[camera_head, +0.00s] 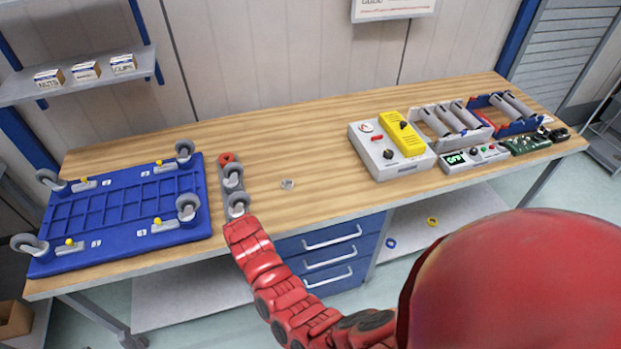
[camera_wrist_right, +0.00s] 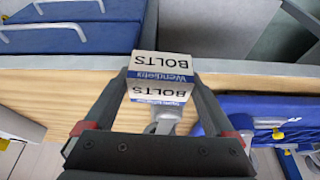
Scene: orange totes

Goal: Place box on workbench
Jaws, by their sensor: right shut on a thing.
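A small white box labelled BOLTS with a blue band (camera_wrist_right: 162,72) is between the dark fingers of my right gripper (camera_wrist_right: 160,84) in the right wrist view. The gripper is shut on it, and two printed faces show. In that view the wooden workbench (camera_wrist_right: 60,103) and its front edge lie behind the box. The head view shows the whole workbench (camera_head: 295,142). My red right arm reaches to the bench's front edge there, left of the drawers; I cannot make out its gripper or the box. My left gripper is not in view.
A blue platform with casters (camera_head: 125,211) covers the bench's left end. A grey holder with casters (camera_head: 232,181) stands beside it. A grey and yellow device (camera_head: 390,146) and trays fill the right. A wall shelf (camera_head: 80,86) holds several small boxes.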

